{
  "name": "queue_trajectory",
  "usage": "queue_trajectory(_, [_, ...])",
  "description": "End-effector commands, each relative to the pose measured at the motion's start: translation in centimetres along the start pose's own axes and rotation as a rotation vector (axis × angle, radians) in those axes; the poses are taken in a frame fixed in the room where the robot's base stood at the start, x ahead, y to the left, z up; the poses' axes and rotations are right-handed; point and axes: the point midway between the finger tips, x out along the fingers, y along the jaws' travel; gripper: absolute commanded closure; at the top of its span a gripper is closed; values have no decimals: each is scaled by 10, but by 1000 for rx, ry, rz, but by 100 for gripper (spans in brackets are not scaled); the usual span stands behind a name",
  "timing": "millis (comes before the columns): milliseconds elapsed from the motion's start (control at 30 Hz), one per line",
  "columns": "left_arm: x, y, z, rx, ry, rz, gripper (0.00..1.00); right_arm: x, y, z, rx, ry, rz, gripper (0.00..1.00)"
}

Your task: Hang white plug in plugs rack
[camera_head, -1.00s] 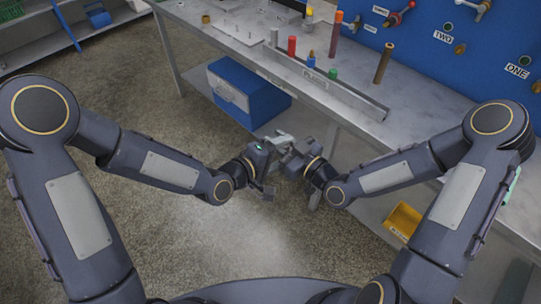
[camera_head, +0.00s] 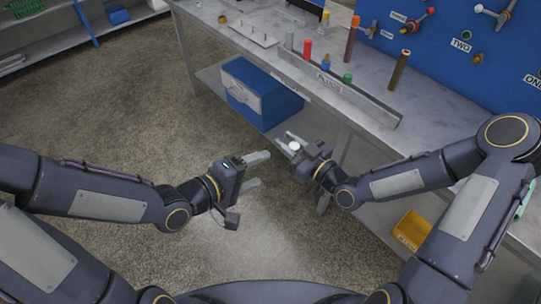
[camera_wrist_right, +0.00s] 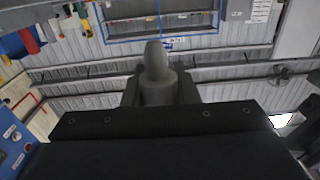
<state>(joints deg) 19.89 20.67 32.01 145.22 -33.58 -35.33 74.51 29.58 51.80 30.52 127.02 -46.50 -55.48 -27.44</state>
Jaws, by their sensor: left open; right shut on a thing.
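The white plug (camera_head: 294,146) is in my right gripper (camera_head: 284,142), in the air in front of the workbench. Only its small white round end shows clearly in the head view. My right gripper is shut on it, with its fingers pointing up and left. My left gripper (camera_head: 264,170) is open and empty, to the left of and a little below the right one, apart from the plug. The plugs rack (camera_head: 378,110) is a metal angle bar on the bench, labelled.
The grey workbench (camera_head: 425,125) lies ahead and to the right. A blue drawer box (camera_head: 272,106) sits on its lower shelf, and a yellow bin (camera_head: 412,229) is at lower right. Tall brown (camera_head: 399,70) and orange (camera_head: 351,38) cylinders stand behind the rack. The floor at left is free.

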Motion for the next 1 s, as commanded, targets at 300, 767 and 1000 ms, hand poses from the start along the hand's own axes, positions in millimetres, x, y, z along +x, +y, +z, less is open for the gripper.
queue_trajectory(300, [0, 0, 0, 0, 0, 0, 32, 31, 2, 30, -1, -1, -216, 96])
queue_trajectory(767, [8, 4, 7, -61, 8, 29, 37, 48, 2, 47, 0, -6, -357, 96])
queue_trajectory(1000, [33, 0, 18, -250, 135, 72, 37, 48, 2, 47, 0, -5, -356, 96])
